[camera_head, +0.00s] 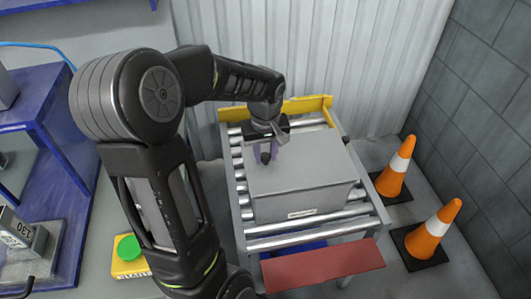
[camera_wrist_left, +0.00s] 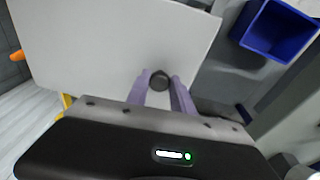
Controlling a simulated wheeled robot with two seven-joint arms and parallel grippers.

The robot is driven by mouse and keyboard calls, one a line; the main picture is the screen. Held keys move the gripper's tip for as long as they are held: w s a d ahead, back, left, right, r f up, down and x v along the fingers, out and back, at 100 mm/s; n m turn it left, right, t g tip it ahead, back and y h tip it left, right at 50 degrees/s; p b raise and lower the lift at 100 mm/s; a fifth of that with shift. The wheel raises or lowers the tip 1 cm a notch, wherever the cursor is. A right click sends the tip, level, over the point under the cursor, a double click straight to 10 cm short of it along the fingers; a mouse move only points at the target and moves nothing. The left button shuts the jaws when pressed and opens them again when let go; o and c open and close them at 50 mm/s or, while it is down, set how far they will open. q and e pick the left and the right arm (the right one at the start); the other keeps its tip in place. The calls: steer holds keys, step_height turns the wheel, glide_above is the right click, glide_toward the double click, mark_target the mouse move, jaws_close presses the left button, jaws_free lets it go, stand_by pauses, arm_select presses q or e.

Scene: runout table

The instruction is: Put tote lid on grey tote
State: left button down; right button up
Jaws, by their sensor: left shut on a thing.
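The grey tote (camera_head: 300,207) stands on the roller table, its front wall with a white label facing the camera. The flat grey tote lid (camera_head: 310,165) lies over the tote's top and covers its opening; whether it is fully seated cannot be told. It also fills much of the left wrist view (camera_wrist_left: 110,45). My left gripper (camera_head: 266,155) is at the lid's left part, its purple fingers shut on the dark round knob (camera_wrist_left: 159,80) of the lid. My right gripper is not in view.
The roller table (camera_head: 315,227) has a yellow end stop (camera_head: 310,104) at the back and a red board (camera_head: 322,267) in front. Two orange cones (camera_head: 397,170) (camera_head: 433,233) stand on the right. A blue shelf (camera_head: 65,150) is on the left. A blue bin (camera_wrist_left: 275,30) shows in the wrist view.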

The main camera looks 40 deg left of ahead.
arm_select(q)
steer(key=shift+f+b, duration=0.5)
steer(key=c, duration=1)
jaws_free()
steer(key=shift+c, duration=0.2)
step_height(320, 180, up, 8)
steer(key=shift+s+d, duration=0.35)
steer(key=shift+f, duration=0.1)
